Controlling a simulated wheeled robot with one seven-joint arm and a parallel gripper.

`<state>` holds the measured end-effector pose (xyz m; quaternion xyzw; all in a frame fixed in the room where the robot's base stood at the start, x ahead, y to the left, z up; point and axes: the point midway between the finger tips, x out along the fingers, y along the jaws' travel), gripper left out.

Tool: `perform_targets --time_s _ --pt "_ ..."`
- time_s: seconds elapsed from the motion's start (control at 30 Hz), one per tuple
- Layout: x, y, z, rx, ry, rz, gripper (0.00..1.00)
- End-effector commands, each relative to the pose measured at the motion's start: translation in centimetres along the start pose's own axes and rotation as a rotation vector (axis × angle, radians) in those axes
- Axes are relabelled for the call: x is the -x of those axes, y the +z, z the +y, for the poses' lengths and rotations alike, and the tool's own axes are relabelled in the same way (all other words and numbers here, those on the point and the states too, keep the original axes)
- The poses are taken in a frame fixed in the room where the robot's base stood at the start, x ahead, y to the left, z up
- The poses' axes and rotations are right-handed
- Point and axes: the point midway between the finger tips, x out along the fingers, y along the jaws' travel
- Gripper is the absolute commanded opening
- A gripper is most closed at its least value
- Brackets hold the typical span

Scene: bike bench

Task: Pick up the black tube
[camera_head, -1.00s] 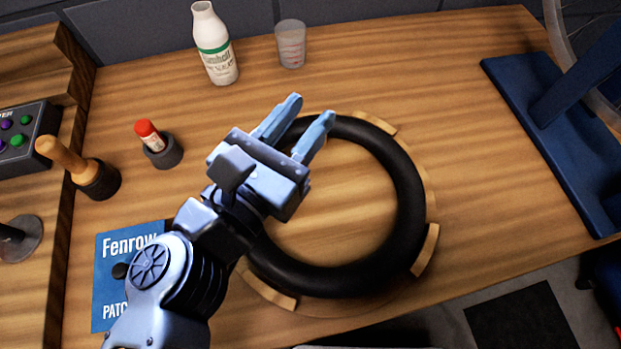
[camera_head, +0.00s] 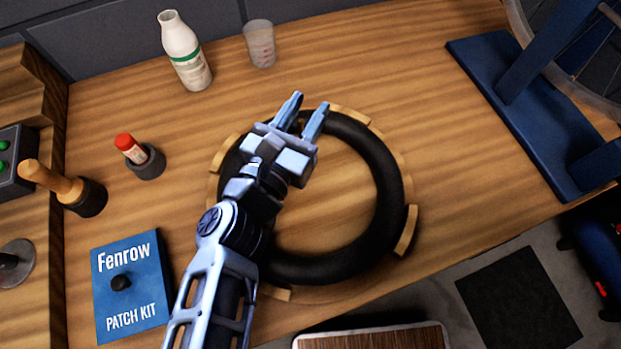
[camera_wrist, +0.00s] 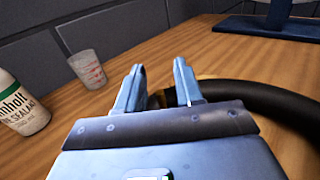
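The black tube (camera_head: 386,190) is a thick ring lying in a round wooden holder (camera_head: 409,230) with raised blocks at its rim, on the bench. It also shows in the wrist view (camera_wrist: 262,98), to the right of and beyond the fingers. My gripper (camera_head: 304,112) is over the tube's far left part in the head view, its two fingers apart and pointing to the back of the bench. My arm and gripper hide the tube's left side. I cannot tell how high the fingertips are above it.
A white bottle (camera_head: 185,52) and a clear cup (camera_head: 260,45) stand at the back. A red-capped stick in a dark cup (camera_head: 148,163), a wooden-handled tool (camera_head: 62,184) and a blue patch kit (camera_head: 130,285) are at left. A blue stand (camera_head: 515,110) is at right.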

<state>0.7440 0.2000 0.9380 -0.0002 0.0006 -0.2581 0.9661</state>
Motion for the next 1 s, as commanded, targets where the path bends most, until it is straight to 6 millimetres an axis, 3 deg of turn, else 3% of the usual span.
perform_targets --time_s 0.3,0.67,1.0 --pt "-0.47 -0.03 -0.01 0.000 0.000 0.000 0.35" --pt "-0.45 -0.02 -0.01 0.000 0.000 0.000 0.01" --pt "-0.45 -0.02 -0.02 0.000 0.000 0.000 0.00"
